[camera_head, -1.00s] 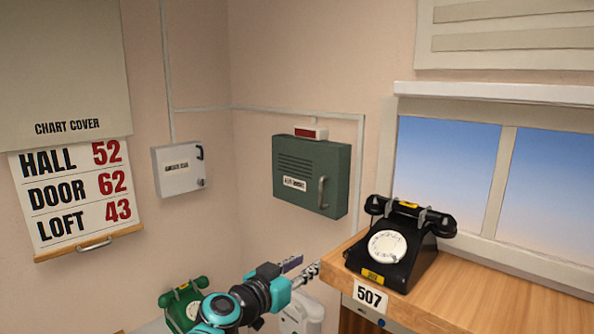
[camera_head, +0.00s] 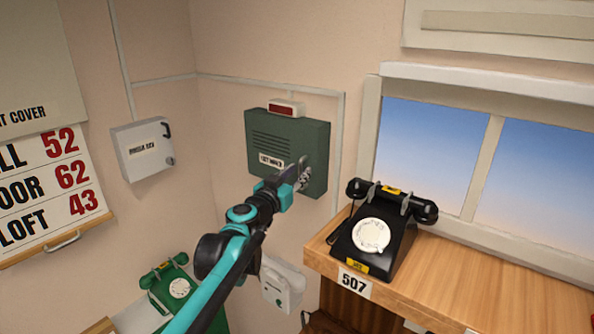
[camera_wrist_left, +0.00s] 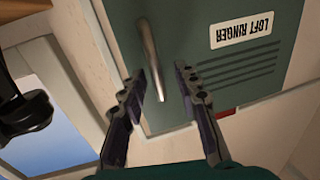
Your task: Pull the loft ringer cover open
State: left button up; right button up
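The loft ringer cover (camera_head: 290,142) is a dark green louvred box front on the wall, with a white label. It looks closed. In the left wrist view the cover (camera_wrist_left: 215,75) carries the label LOFT RINGER and a curved metal handle (camera_wrist_left: 151,50). My left gripper (camera_head: 296,175) is at the lower right of the cover, in front of the handle area, and hides the handle in the head view. In the left wrist view the gripper (camera_wrist_left: 165,105) is open, with its fingers apart on either side of the handle's end. Contact cannot be told. My right gripper is not in view.
A black dial phone (camera_head: 378,230) stands on the wooden shelf (camera_head: 490,290) right of my left arm. A grey box (camera_head: 145,152) hangs left of the cover. A green phone (camera_head: 172,284) and a white wall unit (camera_head: 281,287) are below. A red lamp (camera_head: 285,108) tops the ringer.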

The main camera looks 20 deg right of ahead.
pick_arm(q)
jog(key=shift+s+d+r, duration=0.1)
jog(key=shift+s+r, duration=0.05)
jog(key=shift+s, duration=0.1)
jog(key=shift+w, duration=0.15)
grip_shut()
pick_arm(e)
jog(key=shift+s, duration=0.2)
